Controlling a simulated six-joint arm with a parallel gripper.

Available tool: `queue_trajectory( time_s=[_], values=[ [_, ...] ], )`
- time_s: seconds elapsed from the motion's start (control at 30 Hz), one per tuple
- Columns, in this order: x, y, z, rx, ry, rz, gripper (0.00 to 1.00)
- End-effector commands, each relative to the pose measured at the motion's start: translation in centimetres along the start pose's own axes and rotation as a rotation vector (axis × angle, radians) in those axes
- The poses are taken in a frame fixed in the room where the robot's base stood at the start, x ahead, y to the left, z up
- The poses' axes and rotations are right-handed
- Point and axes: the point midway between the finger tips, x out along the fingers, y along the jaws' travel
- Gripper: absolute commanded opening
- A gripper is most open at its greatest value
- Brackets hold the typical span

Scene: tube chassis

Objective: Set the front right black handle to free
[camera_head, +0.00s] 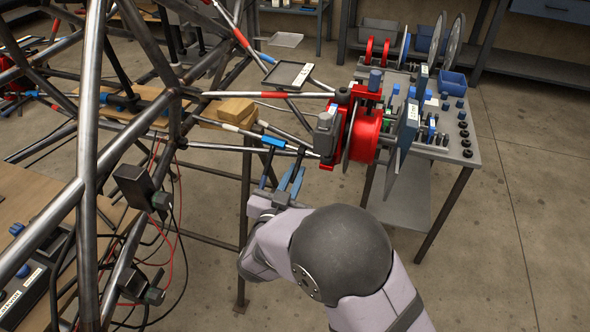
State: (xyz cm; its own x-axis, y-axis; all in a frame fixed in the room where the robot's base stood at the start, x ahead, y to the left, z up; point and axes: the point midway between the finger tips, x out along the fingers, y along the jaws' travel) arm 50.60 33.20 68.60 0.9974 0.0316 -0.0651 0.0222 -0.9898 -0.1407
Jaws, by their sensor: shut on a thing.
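My gripper (286,168) reaches up from below to the lower suspension links at the front right wheel hub. Its blue-grey fingers are shut on a small dark part beneath the links, which appears to be the black handle (299,158). The fingers and links hide most of that part, so its setting cannot be told. The hub has a red drum (366,135), a thin disc and a grey block (326,132) on its left side. Links with red, white and blue bands join the hub to the tube chassis (92,110).
A grey parts table (462,152) with discs, blue bins and small black parts stands behind the hub at right. Dark boxes (133,187) with red and black cables hang on the chassis at left. A wooden bench (30,190) is at far left. The floor at right is clear.

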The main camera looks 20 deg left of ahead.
Motion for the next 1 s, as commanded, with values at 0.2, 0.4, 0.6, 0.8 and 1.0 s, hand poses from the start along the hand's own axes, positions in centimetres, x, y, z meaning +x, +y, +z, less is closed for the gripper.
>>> queue_trajectory(
  time_s=[0.2,0.4,0.6,0.8,1.0],
  values=[
    [-0.6,-0.2,-1.4,0.013,-0.110,0.011,0.00],
    [-1.2,-0.4,-2.1,0.030,-0.234,0.023,0.00],
    [-1.6,-0.4,-2.7,0.046,-0.358,0.035,0.00],
    [-2.0,-0.5,-3.3,0.062,-0.476,0.046,0.00],
    [-2.2,-0.6,-3.8,0.077,-0.586,0.056,0.00]
  ],
)
